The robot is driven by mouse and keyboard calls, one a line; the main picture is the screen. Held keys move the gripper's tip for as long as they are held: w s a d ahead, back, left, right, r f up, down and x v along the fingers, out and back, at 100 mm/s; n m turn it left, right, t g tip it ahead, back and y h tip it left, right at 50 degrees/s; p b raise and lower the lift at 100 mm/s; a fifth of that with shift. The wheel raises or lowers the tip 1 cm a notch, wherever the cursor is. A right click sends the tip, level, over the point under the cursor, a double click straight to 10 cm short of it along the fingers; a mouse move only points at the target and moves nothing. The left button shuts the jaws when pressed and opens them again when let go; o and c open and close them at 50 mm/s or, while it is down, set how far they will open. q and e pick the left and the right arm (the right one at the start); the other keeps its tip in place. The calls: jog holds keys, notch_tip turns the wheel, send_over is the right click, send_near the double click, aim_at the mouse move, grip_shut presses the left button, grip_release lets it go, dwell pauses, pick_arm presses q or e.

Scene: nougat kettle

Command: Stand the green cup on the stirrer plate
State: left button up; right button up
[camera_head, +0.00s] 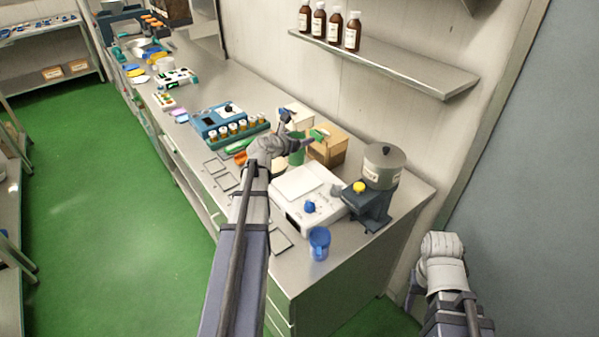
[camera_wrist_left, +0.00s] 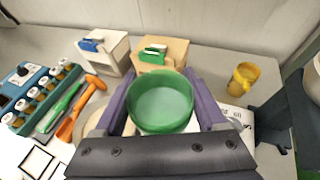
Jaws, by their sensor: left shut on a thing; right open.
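My left gripper (camera_wrist_left: 162,108) is shut on the green cup (camera_wrist_left: 165,120), one finger on either side of it. The cup looks upright, with its open mouth towards the wrist camera. In the head view the cup (camera_head: 297,158) shows behind my left wrist. The white stirrer plate (camera_head: 304,183), with a blue knob on its front, stands on the bench just right of my left gripper. In the wrist view the held cup and gripper hide most of it. My right gripper (camera_head: 413,291) is open and empty, low beyond the bench's right end.
A blue cup (camera_head: 319,244) stands in front of the stirrer plate. A grey pot on a dark blue stand (camera_head: 372,207) is to its right. A yellow cup (camera_wrist_left: 242,79) stands near that stand. Cardboard (camera_head: 330,148) and white boxes (camera_wrist_left: 103,54) stand behind; a vial rack (camera_head: 236,134) is left.

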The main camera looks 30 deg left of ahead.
aim_at(300, 159)
pick_arm(q)
jog(key=shift+f+b, duration=4.4)
jog(key=shift+f, duration=0.35)
jog(key=shift+r, duration=0.15)
jog(key=o, duration=1.6)
jog(key=shift+c, duration=0.2)
jog(key=p+v, duration=0.5)
jog(key=v, duration=0.7)
